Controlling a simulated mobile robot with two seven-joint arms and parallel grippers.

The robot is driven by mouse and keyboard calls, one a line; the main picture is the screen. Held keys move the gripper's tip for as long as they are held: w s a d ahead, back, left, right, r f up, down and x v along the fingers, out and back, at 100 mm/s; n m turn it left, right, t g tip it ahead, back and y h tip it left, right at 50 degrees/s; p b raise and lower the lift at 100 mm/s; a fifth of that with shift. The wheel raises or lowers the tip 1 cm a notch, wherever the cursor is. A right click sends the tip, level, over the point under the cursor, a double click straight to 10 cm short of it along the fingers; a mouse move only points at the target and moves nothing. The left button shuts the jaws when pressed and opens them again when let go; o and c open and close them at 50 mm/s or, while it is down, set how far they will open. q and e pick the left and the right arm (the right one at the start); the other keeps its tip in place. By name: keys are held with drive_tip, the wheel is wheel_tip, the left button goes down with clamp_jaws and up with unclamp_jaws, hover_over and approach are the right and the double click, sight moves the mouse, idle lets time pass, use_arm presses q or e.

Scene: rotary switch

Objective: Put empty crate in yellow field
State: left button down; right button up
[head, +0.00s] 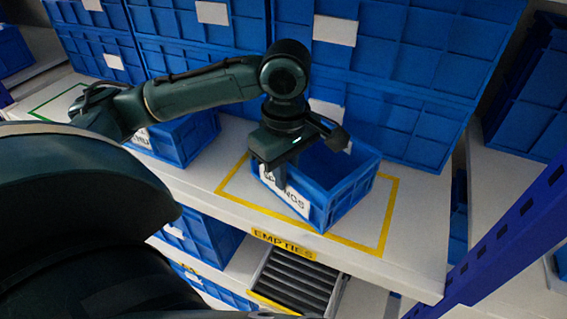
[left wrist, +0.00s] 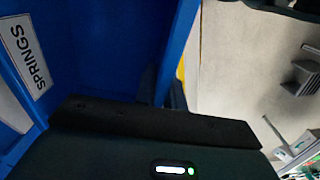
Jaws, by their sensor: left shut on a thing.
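A blue open crate (head: 345,190) with a white label on its front sits within the yellow outlined field (head: 385,232) on the shelf. The part of its inside that shows looks bare. My left gripper (head: 280,176) is over the crate's front left rim and is shut on its wall beside the label. The gripper hides part of the rim and label. In the left wrist view, the gripper's fingers (left wrist: 162,88) are at a blue wall. My right gripper is not in view.
Another blue crate (head: 190,138) stands to the left on the shelf, near a green outline (head: 50,100). Large blue crates (head: 400,120) stand close behind. The shelf's front edge bears an EMPTIES label (head: 283,244). A blue post (head: 500,240) stands at the right.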

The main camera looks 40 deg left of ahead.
use_arm(q)
drive_tip(key=shift+s, duration=0.1)
drive_tip(key=shift+d, duration=0.1)
drive_tip(key=shift+f, duration=0.1)
drive_tip(key=c, duration=1.5)
unclamp_jaws()
drive_tip(key=shift+r, duration=3.9)
